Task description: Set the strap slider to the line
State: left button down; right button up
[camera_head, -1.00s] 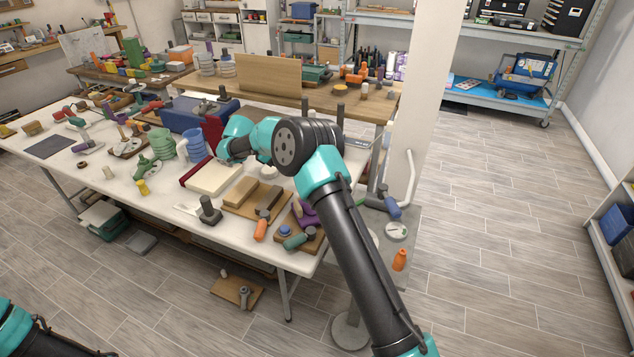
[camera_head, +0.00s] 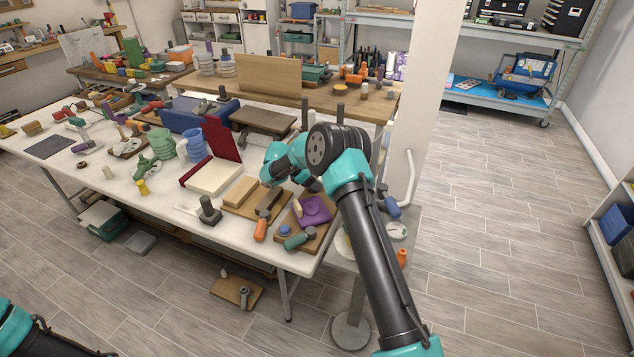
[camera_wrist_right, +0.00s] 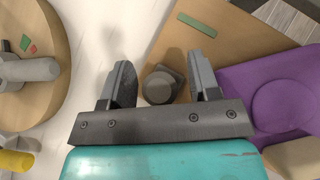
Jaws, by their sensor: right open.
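My right gripper (camera_head: 310,184) is above the near right end of the white workbench, beside a wooden board (camera_head: 318,238) carrying a purple piece (camera_head: 316,208). In the right wrist view the gripper (camera_wrist_right: 160,88) is open. A dark grey knob (camera_wrist_right: 160,82) stands between its fingers, with a visible gap on each side. Under the knob is the tan board (camera_wrist_right: 235,45), which carries a green bar (camera_wrist_right: 197,25) and the purple piece (camera_wrist_right: 280,90). I cannot tell for sure whether the knob is the strap slider or the green bar is the line. Only part of my left arm shows; its gripper is out of view.
A board with an orange-handled tool (camera_head: 261,230), a green-handled tool (camera_head: 297,240) and an open red case (camera_head: 220,140) are close by. A round wooden piece (camera_wrist_right: 50,100) lies left in the wrist view. A white post (camera_head: 412,110) stands to the right.

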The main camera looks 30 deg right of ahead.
jog(key=shift+s+d+f, duration=0.1)
jog(key=shift+d+f, duration=0.2)
jog(key=shift+f, duration=0.05)
grip_shut()
dwell(0.4)
